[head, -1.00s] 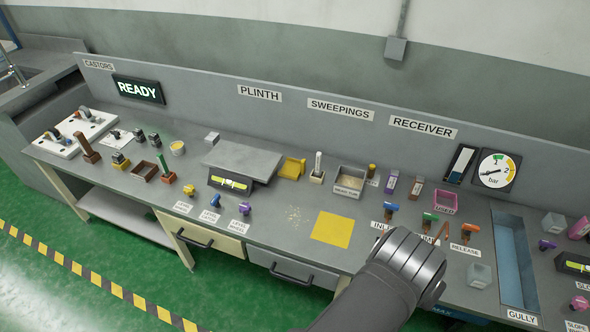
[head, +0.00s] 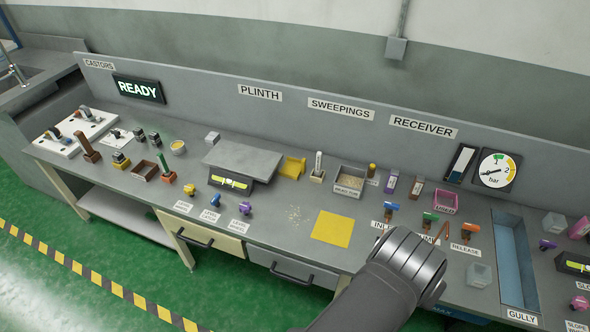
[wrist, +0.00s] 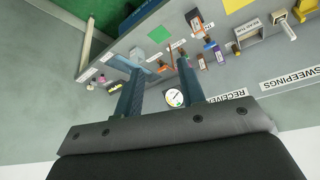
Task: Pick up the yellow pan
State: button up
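The yellow pan (head: 292,167) stands on the bench in the head view, right of the grey plinth and left of a brush in its holder. In the wrist view, part of a yellow thing that looks like the pan (wrist: 304,8) shows at the top right edge. My gripper (wrist: 160,67) is open in the wrist view, its two fingers wide apart with nothing between them. It is well away from the pan, towards the receiver end of the bench. In the head view only my arm's wrist shows, and the fingers are hidden.
A grey plinth (head: 243,160), a brush (head: 318,166) and a tub (head: 349,181) stand close around the pan. Several coloured handles and bottles stand nearer my arm. The back wall rises behind.

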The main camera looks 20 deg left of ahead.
jog(key=shift+c, duration=0.8)
